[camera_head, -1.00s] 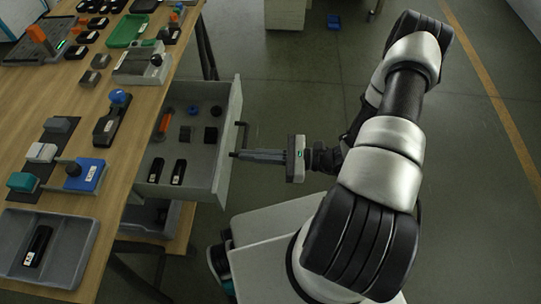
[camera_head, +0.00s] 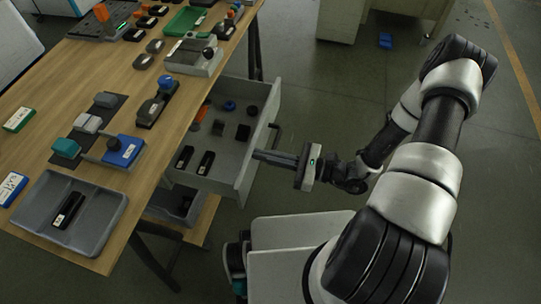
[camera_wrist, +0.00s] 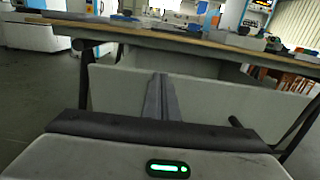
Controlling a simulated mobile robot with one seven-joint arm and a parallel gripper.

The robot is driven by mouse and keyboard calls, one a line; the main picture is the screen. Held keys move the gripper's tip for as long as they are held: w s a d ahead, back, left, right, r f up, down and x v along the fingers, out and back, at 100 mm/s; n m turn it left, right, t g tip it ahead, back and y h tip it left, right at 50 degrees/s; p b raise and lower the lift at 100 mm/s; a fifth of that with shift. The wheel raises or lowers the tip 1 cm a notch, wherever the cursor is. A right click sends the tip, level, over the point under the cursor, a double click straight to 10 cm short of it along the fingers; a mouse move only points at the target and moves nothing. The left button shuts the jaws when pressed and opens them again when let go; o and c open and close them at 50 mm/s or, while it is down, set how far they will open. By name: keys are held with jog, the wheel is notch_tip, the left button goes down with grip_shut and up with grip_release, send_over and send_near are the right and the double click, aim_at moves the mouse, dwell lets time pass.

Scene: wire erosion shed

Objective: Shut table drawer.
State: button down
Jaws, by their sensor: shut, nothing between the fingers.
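The grey table drawer (camera_head: 262,125) stands pulled out from the right side of the wooden table (camera_head: 135,85). Its dark bar handle (camera_head: 275,137) is on the outer front face. My gripper (camera_head: 256,154) is shut and empty, its fingers pointing at the drawer front, just nearer the camera than the handle. The fingertips are at the front face; I cannot tell for sure if they touch. In the wrist view my gripper (camera_wrist: 161,82) points at the pale drawer front (camera_wrist: 120,92), with the dark handle (camera_wrist: 240,128) to the right.
The drawer holds black blocks (camera_head: 205,163), a blue ring (camera_head: 230,106) and an orange item. A grey tray (camera_head: 110,220) sits on the near tabletop. A lower shelf (camera_head: 205,222) is under the drawer. The floor (camera_head: 330,110) to the right is open.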

jog(key=p+x, duration=0.1)
jog(key=x, duration=2.1)
jog(key=shift+a, duration=0.3)
jog(key=shift+w+r, duration=0.1)
jog(key=shift+w, duration=0.05)
